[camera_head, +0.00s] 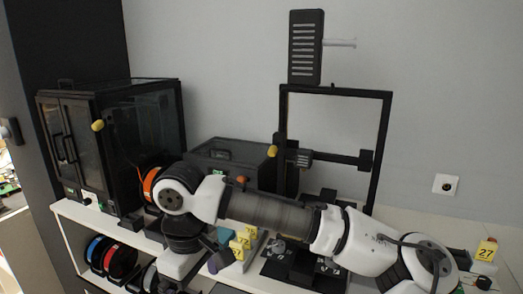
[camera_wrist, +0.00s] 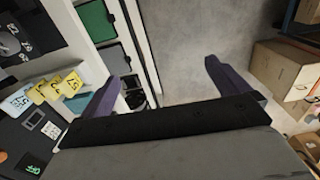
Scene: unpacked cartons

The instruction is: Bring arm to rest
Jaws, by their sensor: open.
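My gripper (camera_wrist: 172,78) is open and empty in the wrist view, its two purple fingers spread apart above the edge of the white shelf unit and the grey floor. In the head view my white and grey arm reaches across the front of the shelf top. The gripper (camera_head: 217,262) shows only in part there, low and left of the yellow number tags. Nothing is between the fingers.
A black cabinet (camera_head: 158,125) stands at left on the white shelf (camera_head: 70,222). A black-framed machine (camera_head: 386,130) stands behind my arm. Yellow number tags (camera_head: 243,240) stand close to the gripper. Cardboard boxes (camera_wrist: 278,70) lie on the right; grey floor (camera_wrist: 190,35) between is clear.

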